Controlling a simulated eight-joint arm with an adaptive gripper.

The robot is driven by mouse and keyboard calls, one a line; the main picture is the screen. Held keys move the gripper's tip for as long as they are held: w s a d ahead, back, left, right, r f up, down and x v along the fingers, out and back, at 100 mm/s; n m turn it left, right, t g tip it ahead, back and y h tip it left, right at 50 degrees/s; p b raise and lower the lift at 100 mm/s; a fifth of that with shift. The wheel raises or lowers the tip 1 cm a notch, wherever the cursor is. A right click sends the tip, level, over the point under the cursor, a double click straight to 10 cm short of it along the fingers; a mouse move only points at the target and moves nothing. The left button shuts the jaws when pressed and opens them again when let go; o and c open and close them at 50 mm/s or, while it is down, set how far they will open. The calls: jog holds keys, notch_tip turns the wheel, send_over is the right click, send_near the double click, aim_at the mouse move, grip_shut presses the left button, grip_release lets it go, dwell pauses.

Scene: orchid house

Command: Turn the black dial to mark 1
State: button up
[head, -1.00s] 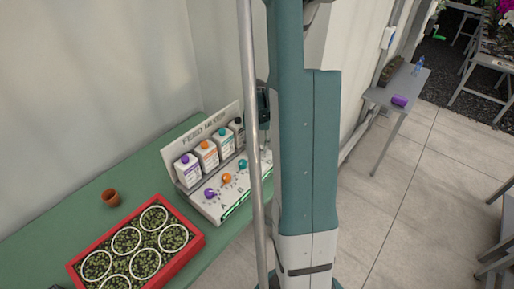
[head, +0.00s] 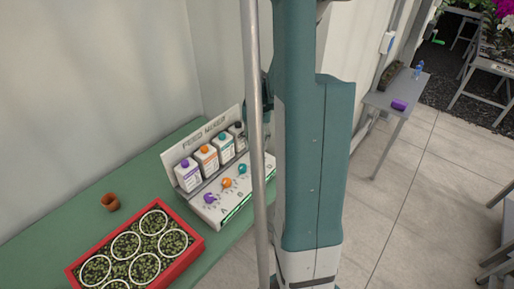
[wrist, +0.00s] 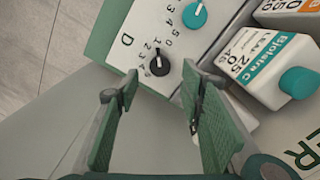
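The black dial (wrist: 159,63) shows in the wrist view on the white panel of the feed mixer (head: 205,138), beside the letter D. A white pointer line on it points roughly to the top of the picture, among small printed numerals; the exact mark is hard to read. My gripper (wrist: 158,86) is open, one green-padded finger on each side of the picture. The dial lies just beyond and between the fingertips, apparently untouched. In the head view the black dial and most of my gripper are hidden behind my arm and a grey pole.
A teal dial (wrist: 194,14) sits close to the black one. Purple (head: 209,198) and orange (head: 226,183) dials are further along the panel. Several bottles stand behind the dials, including a teal-capped one (wrist: 262,62). A red tray (head: 192,254) lies on the green bench.

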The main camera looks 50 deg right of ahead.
aim_at(255, 155)
notch_tip(255, 155, up, 6)
dwell(0.5)
jog(key=shift+a+r, duration=0.1)
dwell(0.5)
jog(key=w+a+r+n+t, duration=0.15)
jog(key=a+r, duration=0.25)
jog(key=a, duration=0.4)
jog(key=a+r+n+t+h+b, duration=0.1)
jog(key=a+r+n, duration=0.15)
jog(key=a, duration=0.45)
jog(key=a+r+n+t, duration=0.1)
jog(key=a+r, duration=0.3)
jog(key=a, duration=0.4)
jog(key=s+a+r+n+t+b, duration=0.1)
jog(key=s+a+n+t, duration=0.1)
jog(key=a, duration=0.8)
jog(key=s+a+r+n+t+y+b, duration=0.1)
jog(key=s+a+n, duration=0.3)
jog(key=s+a, duration=0.3)
jog(key=shift+s+a+n+t, duration=0.15)
jog(key=shift+a+n+t, duration=0.2)
jog(key=shift+a, duration=1.8)
